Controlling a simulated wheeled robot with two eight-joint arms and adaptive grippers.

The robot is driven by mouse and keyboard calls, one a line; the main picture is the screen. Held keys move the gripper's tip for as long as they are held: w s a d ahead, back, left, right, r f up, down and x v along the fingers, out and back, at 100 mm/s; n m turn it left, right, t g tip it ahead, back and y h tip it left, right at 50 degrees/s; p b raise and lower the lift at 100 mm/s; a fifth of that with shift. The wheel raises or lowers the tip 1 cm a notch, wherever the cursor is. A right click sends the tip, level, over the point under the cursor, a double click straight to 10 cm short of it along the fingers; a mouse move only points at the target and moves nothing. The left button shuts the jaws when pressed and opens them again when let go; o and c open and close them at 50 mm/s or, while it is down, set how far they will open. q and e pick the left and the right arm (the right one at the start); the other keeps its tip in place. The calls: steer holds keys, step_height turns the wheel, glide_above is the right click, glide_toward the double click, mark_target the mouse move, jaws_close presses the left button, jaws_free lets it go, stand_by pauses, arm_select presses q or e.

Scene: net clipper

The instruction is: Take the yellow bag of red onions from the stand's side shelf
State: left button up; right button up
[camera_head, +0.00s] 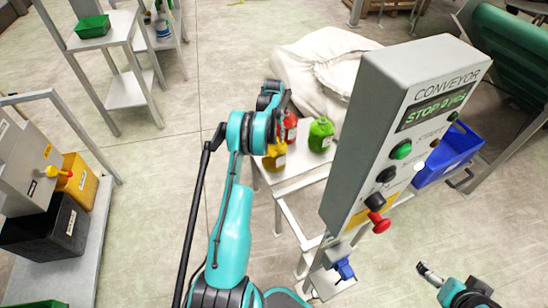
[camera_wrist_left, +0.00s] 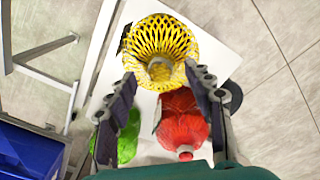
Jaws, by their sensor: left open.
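The yellow net bag (camera_head: 275,158) stands on the white side shelf (camera_head: 296,165), partly hidden by my left arm in the head view. In the left wrist view the yellow bag (camera_wrist_left: 160,40) is at top centre, just beyond the fingertips, its gathered top facing the camera. Its contents are hard to make out. My left gripper (camera_wrist_left: 161,76) is open, with no bag visibly gripped; in the head view the left gripper (camera_head: 280,108) is above the shelf. My right gripper (camera_head: 430,272) is at the bottom right, away from the shelf, its jaw state unclear.
A red bag (camera_wrist_left: 182,120) and a green bag (camera_wrist_left: 128,138) stand close to the yellow one. The grey conveyor control box (camera_head: 400,130) rises right of the shelf. A white sack (camera_head: 318,65) lies behind. A blue crate (camera_head: 450,158) is to the right.

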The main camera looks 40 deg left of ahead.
arm_select(q)
steer(key=shift+f, duration=0.8)
steer(key=shift+r, duration=0.15)
steer(key=shift+c, duration=0.5)
jaws_close()
